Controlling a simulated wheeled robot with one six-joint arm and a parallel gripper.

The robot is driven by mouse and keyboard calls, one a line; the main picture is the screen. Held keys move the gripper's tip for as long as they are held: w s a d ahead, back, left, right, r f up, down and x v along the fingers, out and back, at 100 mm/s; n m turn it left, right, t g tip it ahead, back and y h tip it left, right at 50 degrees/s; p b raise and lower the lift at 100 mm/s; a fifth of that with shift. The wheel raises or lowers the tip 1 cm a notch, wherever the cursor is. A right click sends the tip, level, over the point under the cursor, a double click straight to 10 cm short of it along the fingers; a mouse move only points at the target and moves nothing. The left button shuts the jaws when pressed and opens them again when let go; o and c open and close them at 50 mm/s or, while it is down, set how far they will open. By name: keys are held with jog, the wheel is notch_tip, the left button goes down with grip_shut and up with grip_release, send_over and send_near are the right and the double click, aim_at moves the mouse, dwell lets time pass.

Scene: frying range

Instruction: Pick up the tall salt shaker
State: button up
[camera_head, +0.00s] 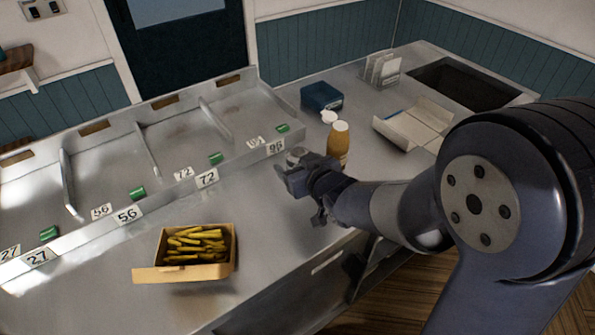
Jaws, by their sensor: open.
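A silvery, round-topped object (296,154) stands on the metal counter just behind my gripper (298,187). It looks like the metal shaker, but its lower part is hidden by the gripper, so I cannot tell its height. My gripper is open. It is close to this object in the picture, and I cannot tell whether they touch or whether the object is between the jaws. A yellow-brown bottle with a pale cap (338,142) stands upright to the right, behind my wrist. A small white round item (328,117) is behind the bottle.
A cardboard box of fries (146,275) sits at the front left. Metal bins with numbered tags (207,180) and green clips line the left. A dark blue container (321,97), an open paper carton (400,132), a white rack (382,70) and a dark recess (460,85) are behind.

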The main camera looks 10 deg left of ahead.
jog(key=c, duration=1.4)
